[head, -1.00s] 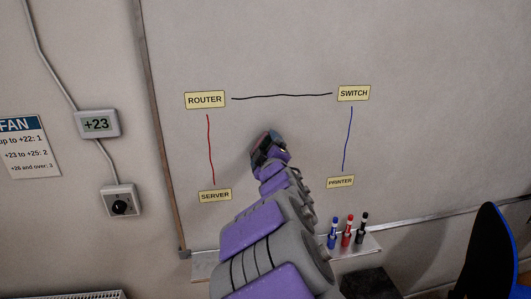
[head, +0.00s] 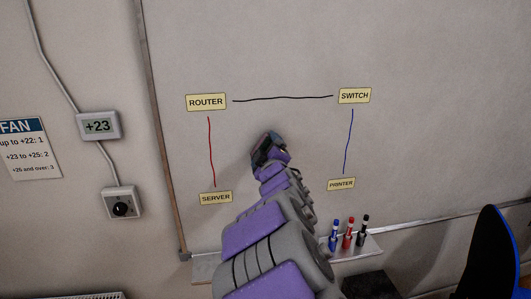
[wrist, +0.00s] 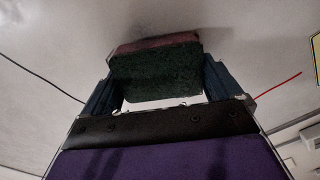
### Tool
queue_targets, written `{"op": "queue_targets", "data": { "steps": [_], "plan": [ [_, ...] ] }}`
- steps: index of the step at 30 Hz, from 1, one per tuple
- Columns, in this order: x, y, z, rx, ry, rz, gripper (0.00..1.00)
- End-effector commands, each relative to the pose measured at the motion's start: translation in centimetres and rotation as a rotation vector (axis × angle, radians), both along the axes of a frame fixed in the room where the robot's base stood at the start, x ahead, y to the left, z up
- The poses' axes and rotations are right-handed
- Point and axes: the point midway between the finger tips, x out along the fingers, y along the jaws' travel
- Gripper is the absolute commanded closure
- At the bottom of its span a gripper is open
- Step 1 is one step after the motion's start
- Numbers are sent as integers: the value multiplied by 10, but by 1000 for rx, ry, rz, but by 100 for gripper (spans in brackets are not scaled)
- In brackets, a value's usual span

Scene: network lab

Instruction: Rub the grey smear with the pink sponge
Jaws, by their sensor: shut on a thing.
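My gripper (head: 267,150) is at the whiteboard, between the red and blue lines and below the black line. In the wrist view it is shut on the sponge (wrist: 155,77), with a blue-grey finger on each side. The sponge shows a dark green layer toward me and a pink layer on the board side. The pink side is at or very close to the board; I cannot tell if it touches. A faint grey patch shows beside the sponge in the wrist view, but I cannot tell smear from shadow. My gripper hides the board behind it.
The whiteboard (head: 270,60) bears ROUTER (head: 206,102), SWITCH (head: 354,96), SERVER (head: 216,198) and PRINTER (head: 341,184) labels joined by drawn lines. Blue, red and black markers (head: 347,233) stand on the tray (head: 365,250) below. A chair (head: 494,250) is at the lower right.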

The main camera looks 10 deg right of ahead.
Motion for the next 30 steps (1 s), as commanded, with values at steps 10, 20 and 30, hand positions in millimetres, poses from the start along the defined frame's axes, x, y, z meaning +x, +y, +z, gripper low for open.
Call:
{"op": "queue_targets", "data": {
  "steps": [10,20,30],
  "plan": [
    [7,0,0,0,0,0,39],
    [11,0,0,0,0,0,39],
    [11,-19,1,1,4,-4,39]
  ]
}}
